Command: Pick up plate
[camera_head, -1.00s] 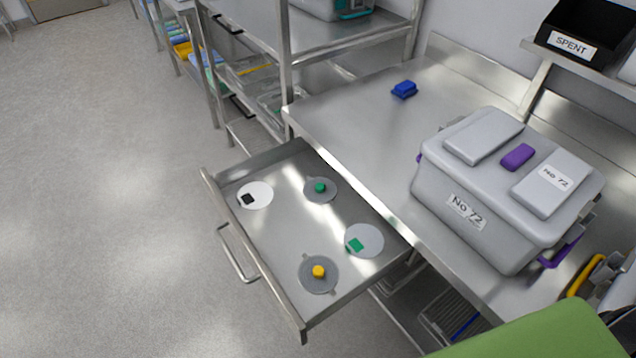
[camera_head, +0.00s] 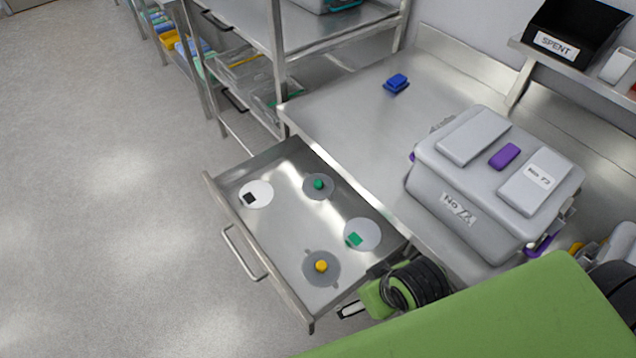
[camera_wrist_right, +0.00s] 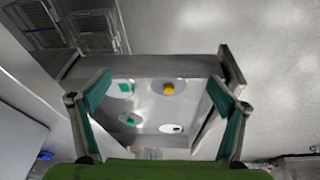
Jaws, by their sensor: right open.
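Several round plates lie flat in the open metal drawer (camera_head: 268,238). A grey plate with a yellow knob (camera_head: 309,278) lies nearest the front right. A pale plate with a green square (camera_head: 370,232) lies behind it, a grey plate with a green knob (camera_head: 311,193) at the back, and a white plate with a black square (camera_head: 262,192) at the left. My right gripper (camera_head: 352,309) is beside the drawer's right end, partly hidden by its own arm. In the right wrist view the gripper (camera_wrist_right: 162,88) is open and empty, with the plates showing between its fingers. My left gripper is not in view.
A grey lidded box (camera_head: 440,190) labelled No 72 stands on the steel counter (camera_head: 345,120), with a blue object (camera_head: 397,82) further back. A black SPENT bin (camera_head: 570,30) sits on a shelf at the upper right. The floor (camera_head: 110,200) left of the drawer is clear.

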